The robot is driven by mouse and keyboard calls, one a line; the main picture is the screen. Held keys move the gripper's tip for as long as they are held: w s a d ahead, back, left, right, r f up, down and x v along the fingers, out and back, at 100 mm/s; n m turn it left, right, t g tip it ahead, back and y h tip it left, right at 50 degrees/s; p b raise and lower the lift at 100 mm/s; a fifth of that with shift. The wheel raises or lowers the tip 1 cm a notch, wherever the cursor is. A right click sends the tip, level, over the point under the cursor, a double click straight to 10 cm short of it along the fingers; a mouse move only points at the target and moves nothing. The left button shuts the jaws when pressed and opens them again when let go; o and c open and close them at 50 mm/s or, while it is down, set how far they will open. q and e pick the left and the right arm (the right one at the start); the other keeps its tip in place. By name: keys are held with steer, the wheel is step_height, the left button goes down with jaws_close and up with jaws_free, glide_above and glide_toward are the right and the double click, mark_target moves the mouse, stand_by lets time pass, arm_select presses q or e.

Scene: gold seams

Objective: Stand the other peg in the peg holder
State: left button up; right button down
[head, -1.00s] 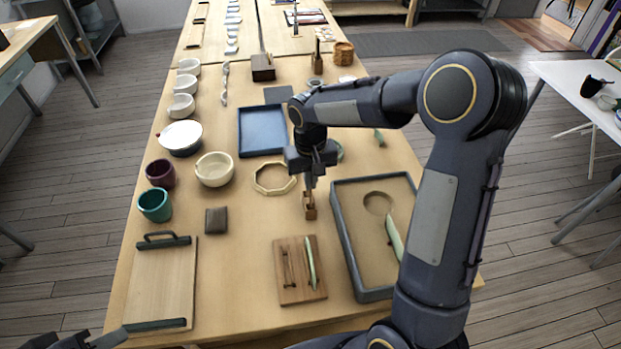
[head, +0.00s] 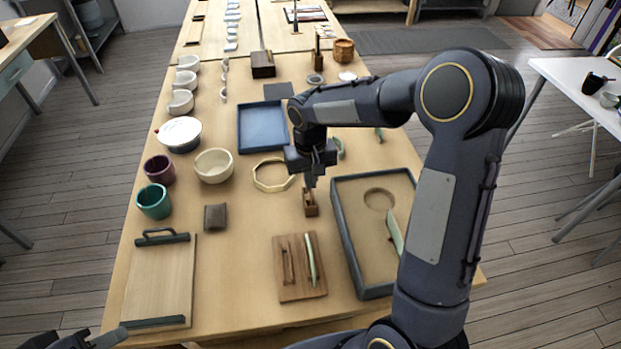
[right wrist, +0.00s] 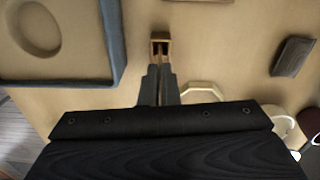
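The peg holder looks like the small brown wooden block (head: 310,207) on the table, left of the grey-rimmed tray. It also shows in the right wrist view (right wrist: 160,37), with dark openings on its near side. My right gripper (head: 311,183) points down just above the block. In the right wrist view its two grey fingers (right wrist: 160,72) are close together, in line with the block. I cannot tell whether a thin peg is between them or stands in the block. My left gripper (head: 92,340) shows only partly at the lower left edge; its fingers are unclear.
The grey-rimmed tray (head: 352,245) stands right of the block. A wooden board (head: 287,290) with a thin brown piece and a green piece lies nearer. An octagonal frame (head: 257,183), a dark square block (head: 215,217) and a blue tray (head: 262,130) lie around it.

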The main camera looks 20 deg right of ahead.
steer(key=shift+f+b, duration=0.9)
steer(key=shift+f, duration=0.3)
stand_by(1.0)
steer(key=c, duration=1.6)
jaws_free()
steer(key=shift+o, duration=0.4)
steer(key=o, duration=0.4)
steer(key=shift+r+p, duration=2.25)
steer(key=shift+r, duration=0.8)
